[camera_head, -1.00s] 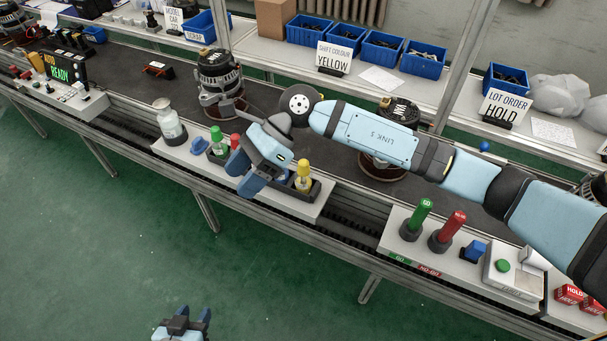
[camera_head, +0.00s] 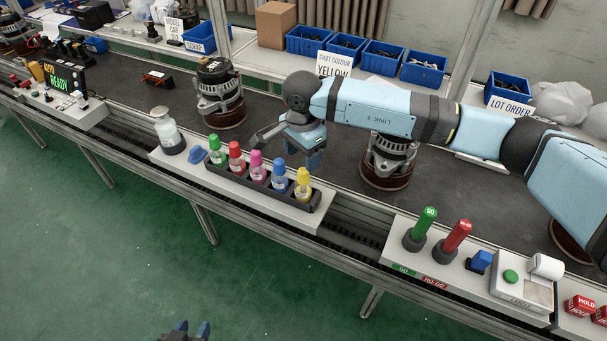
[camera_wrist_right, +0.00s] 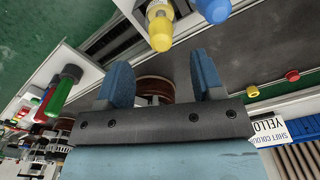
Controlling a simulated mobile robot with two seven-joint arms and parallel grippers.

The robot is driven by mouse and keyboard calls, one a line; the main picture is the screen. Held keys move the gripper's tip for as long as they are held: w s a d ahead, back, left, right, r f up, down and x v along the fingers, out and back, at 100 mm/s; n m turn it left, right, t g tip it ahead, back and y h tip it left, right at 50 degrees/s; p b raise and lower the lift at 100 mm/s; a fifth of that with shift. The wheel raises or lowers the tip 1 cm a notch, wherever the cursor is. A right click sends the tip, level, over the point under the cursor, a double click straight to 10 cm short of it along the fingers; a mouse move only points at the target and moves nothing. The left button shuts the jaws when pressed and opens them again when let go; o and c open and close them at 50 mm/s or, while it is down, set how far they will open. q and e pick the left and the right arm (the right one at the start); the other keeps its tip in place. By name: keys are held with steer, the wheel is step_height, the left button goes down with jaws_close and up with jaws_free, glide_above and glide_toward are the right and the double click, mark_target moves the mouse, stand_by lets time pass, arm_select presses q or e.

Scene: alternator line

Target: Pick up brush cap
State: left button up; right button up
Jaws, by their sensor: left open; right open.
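A dark rack (camera_head: 225,182) on the white bench strip holds a row of small clear bottles with coloured caps. From left these are a green cap (camera_head: 214,142), red cap (camera_head: 235,150), pink cap (camera_head: 257,158), blue cap (camera_head: 279,169) and yellow cap (camera_head: 303,176). I cannot tell which is the brush cap. My right gripper (camera_head: 310,160) is open and empty, behind the rack's yellow end. In the right wrist view its fingers (camera_wrist_right: 162,76) are apart, with the yellow cap (camera_wrist_right: 161,36) beyond them, untouched. My left gripper (camera_head: 193,328) is open at the bottom edge, away from the bench.
A clear dispenser bottle (camera_head: 168,132) and a blue piece (camera_head: 193,156) stand left of the rack. Alternators (camera_head: 220,95) stand on the dark belt. Green GO (camera_head: 424,222) and red NO-GO (camera_head: 457,236) gauges stand right. Small red (camera_wrist_right: 292,75) and yellow (camera_wrist_right: 252,91) round pieces show in the wrist view.

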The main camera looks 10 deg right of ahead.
mark_target(303, 169)
steer(key=shift+w+d+f+p, duration=0.1)
steer(key=shift+f+p, duration=0.4)
steer(key=shift+f, duration=2.4)
steer(key=c, duration=1)
